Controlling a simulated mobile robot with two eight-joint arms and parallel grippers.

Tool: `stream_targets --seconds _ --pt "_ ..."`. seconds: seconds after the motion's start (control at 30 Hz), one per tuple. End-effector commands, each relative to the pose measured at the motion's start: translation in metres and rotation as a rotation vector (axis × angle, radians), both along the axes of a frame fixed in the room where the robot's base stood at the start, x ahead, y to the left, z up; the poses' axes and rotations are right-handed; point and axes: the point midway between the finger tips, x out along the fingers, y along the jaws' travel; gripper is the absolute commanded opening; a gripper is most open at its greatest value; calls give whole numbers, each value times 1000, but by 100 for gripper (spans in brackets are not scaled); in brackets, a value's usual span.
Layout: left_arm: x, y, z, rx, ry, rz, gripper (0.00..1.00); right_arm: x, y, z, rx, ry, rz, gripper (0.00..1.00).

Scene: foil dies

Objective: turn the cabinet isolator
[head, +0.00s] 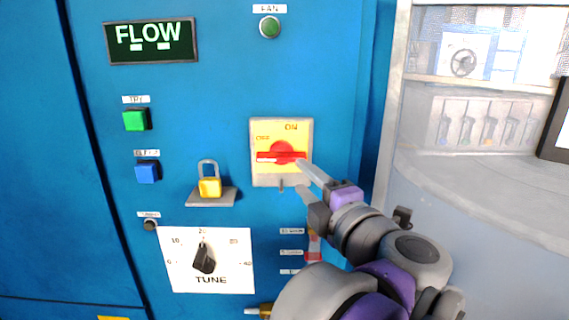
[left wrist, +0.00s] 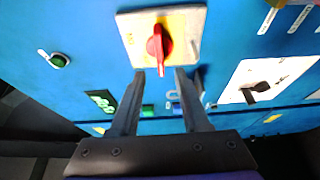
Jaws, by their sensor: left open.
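The cabinet isolator has a yellow face on a pale plate (head: 254,178) with a red handle (head: 283,153) on the blue cabinet. The handle lies horizontal, its white-marked end to the left, below the OFF label; ON is at the top. My left gripper (head: 302,176) is open and empty, by the handle's right end. In the left wrist view the red handle (left wrist: 159,45) points down toward the gap between the fingertips of the left gripper (left wrist: 160,74). I cannot tell whether they touch it. My right gripper is not in view.
A yellow padlock (head: 209,187) stands on a small shelf left of the isolator. Below are a TUNE dial (head: 204,258) and small labelled parts. Green (head: 135,120) and blue (head: 147,172) buttons are farther left. A pale bench (head: 480,180) is at the right.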

Motion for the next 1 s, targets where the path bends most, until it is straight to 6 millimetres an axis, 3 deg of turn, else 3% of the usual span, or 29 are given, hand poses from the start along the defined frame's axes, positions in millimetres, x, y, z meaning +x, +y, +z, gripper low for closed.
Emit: stream_targets --seconds 0.3,0.5,0.87,0.9,1.0 --pt "57 25 2 3 -1 4 46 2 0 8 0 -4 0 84" --pt "79 34 1 2 -1 1 46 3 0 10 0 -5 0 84" --pt "85 36 1 2 -1 -2 46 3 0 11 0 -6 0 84" --pt "85 36 1 2 -1 -2 44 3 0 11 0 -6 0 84" --pt "85 36 1 2 -1 -2 26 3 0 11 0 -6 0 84"
